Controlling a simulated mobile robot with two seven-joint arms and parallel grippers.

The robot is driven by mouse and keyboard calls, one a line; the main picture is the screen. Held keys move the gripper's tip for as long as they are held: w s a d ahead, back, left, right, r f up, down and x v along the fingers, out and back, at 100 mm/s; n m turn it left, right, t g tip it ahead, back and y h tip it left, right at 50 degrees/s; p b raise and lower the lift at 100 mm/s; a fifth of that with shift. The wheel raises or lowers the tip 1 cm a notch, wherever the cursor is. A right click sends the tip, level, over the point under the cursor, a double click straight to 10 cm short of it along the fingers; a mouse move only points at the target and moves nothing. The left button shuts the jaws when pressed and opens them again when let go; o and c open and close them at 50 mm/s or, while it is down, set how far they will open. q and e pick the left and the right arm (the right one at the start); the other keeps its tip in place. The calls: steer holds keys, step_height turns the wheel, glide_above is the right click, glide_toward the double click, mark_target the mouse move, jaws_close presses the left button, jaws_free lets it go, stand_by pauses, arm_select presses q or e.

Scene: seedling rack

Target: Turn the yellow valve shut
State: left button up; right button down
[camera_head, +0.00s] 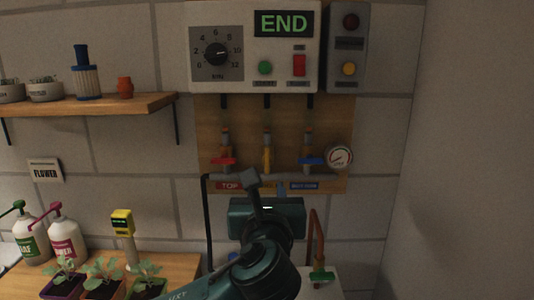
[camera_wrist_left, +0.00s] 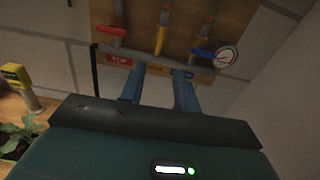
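The yellow valve (camera_head: 267,159) is the middle one of three on a wooden wall board. Its handle stands upright, in line with its pipe; it also shows in the left wrist view (camera_wrist_left: 159,41). My left gripper (camera_head: 268,189) is in front of the board, below the yellow valve. In the left wrist view its two blue fingers (camera_wrist_left: 160,72) are apart with nothing seen between them, pointing at the area under the yellow handle. They look clear of the handle, though the depth gap is hard to judge. My arm hides the label under the valve in the head view. My right gripper is not in view.
A red valve (camera_head: 223,161) and a blue valve (camera_head: 311,160) flank the yellow one, their handles crosswise. A grey pipe (camera_wrist_left: 190,67) runs below, with a gauge (camera_head: 340,157) at right. A control box (camera_head: 216,80) hangs above. Seedlings (camera_head: 104,272) and bottles stand at left.

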mark_target(267, 160)
arm_select(q)
steer(key=w, duration=0.4)
steer(key=w+p, duration=0.1)
steer(key=w, duration=0.3)
steer(key=w+p, duration=0.1)
steer(key=w, duration=0.3)
steer(key=shift+w+r, duration=0.15)
steer(key=shift+r, duration=0.15)
steer(key=shift+w, duration=0.35)
steer(key=shift+w+f, duration=0.1)
steer(key=shift+w, duration=0.25)
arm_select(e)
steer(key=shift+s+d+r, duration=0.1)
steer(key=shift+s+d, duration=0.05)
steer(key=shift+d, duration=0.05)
arm_select(q)
jaws_close()
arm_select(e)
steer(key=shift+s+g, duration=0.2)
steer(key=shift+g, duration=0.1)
